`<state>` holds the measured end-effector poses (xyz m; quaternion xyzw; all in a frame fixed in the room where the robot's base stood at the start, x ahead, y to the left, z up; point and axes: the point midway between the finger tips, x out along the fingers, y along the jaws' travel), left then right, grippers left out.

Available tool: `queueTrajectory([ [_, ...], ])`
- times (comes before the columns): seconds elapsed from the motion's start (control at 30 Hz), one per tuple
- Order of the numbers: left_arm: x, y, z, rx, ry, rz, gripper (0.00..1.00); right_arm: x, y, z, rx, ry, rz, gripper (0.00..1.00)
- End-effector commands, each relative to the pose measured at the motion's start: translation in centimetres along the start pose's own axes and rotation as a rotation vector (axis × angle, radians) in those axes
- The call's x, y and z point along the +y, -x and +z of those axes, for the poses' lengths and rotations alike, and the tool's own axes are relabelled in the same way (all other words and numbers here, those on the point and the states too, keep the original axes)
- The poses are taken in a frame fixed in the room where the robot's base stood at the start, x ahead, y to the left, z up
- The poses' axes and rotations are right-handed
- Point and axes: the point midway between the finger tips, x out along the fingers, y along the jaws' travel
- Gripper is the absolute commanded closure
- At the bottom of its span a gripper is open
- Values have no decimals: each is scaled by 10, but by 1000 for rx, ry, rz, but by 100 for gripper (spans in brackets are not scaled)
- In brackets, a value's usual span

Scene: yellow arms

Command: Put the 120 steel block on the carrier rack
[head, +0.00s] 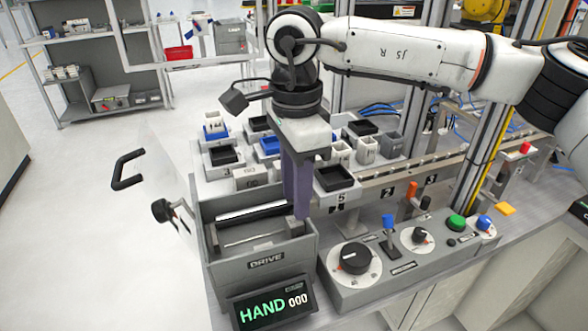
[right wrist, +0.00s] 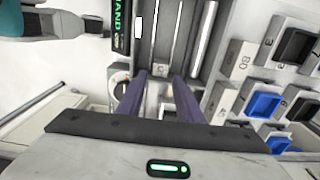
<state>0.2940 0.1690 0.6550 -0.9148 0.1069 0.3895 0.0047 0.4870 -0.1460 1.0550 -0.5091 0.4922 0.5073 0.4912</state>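My right gripper (head: 300,212) points down over the right end of the grey DRIVE fixture (head: 210,250). Its two purple fingers show apart in the right wrist view (right wrist: 160,80), with no block clearly held between them. I cannot read 120 on any block. A grey block (head: 246,180) stands behind the fixture; its number looks like 80 in the right wrist view (right wrist: 238,62). More light grey blocks (head: 367,149) stand right of the gripper. Black and blue trays (head: 222,156) sit on numbered grey stands behind; I cannot tell which part is the carrier rack. My left gripper is not identifiable.
A control panel (head: 320,268) with knobs and a lever stands in front, right of the fixture. A screen (head: 270,306) reads HAND 000. A numbered rail (head: 450,168) runs to the right. A crank (head: 162,211) sticks out left of the fixture.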

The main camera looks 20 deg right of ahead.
Motion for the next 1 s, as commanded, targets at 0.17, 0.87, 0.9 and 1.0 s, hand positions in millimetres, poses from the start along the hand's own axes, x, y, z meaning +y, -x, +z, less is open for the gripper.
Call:
queueTrajectory([
  [0.17,0,3,-2,-2,0,0,57,1,-31,0,0,1,3,67],
  [0.87,0,5,-4,-2,0,0,57,0,-57,1,-3,1,0,89],
  [0.9,0,5,-4,-2,0,0,57,0,-57,1,-3,1,1,96],
  [1.0,0,5,-5,-1,0,0,57,0,-57,1,-3,1,1,100],
])
